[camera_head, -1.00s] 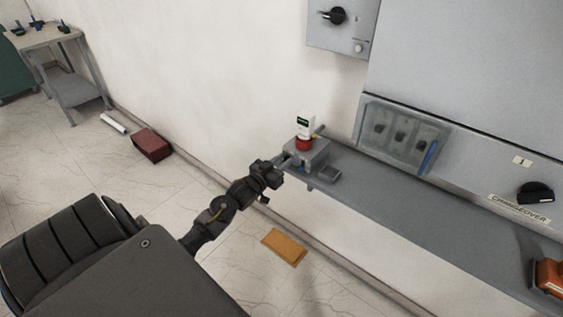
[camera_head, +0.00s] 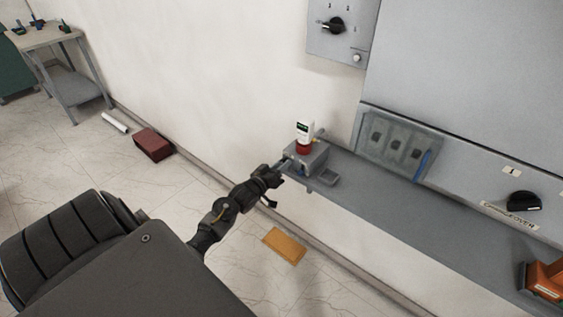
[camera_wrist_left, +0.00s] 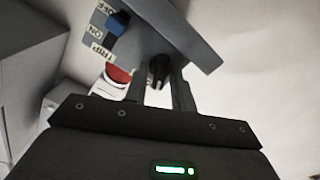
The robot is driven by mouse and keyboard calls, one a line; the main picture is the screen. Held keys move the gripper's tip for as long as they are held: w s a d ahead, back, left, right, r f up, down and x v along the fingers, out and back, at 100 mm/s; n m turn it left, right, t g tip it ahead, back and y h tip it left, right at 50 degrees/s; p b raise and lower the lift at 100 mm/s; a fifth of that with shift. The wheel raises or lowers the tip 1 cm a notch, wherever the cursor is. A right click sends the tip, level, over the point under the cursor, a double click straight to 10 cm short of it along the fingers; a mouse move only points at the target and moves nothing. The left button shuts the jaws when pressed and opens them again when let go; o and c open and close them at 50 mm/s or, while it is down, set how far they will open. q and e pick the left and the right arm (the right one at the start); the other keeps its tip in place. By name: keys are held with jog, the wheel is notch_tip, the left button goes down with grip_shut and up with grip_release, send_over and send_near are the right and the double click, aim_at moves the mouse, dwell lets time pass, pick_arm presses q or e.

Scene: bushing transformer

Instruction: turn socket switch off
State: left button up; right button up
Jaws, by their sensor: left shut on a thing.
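The grey socket box (camera_head: 307,157) sits at the left end of the grey wall shelf. A white-and-red plug-like device (camera_head: 305,137) stands on top of it. My left gripper (camera_head: 284,166) is at the box's left side, and its fingertips are partly hidden there. In the left wrist view the gripper (camera_wrist_left: 159,78) is shut on a small dark knob (camera_wrist_left: 158,68) against the box's grey face. A blue part (camera_wrist_left: 117,22) is near labels reading OFF, ON and TRIP (camera_wrist_left: 101,50). A red round part (camera_wrist_left: 118,74) is left of the fingers. My right gripper is not in view.
The grey shelf (camera_head: 400,200) runs right beneath a large grey cabinet (camera_head: 470,80). A black-handled switch box (camera_head: 338,30) hangs above. An orange box (camera_head: 544,281) is at the shelf's right. A yellow-brown item (camera_head: 284,246) and a dark red box (camera_head: 153,145) lie on the floor.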

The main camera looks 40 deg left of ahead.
pick_arm(q)
jog(key=n+p, duration=0.6)
jog(key=n, duration=0.6)
jog(key=shift+a+f+n, duration=0.1)
jog(key=shift+a+n, duration=0.05)
jog(key=shift+n, duration=0.15)
dwell(0.4)
jog(key=o, duration=0.7)
jog(key=shift+f, duration=0.1)
jog(key=s+b, duration=0.1)
jog(key=s, duration=0.9)
jog(key=shift+s, duration=0.4)
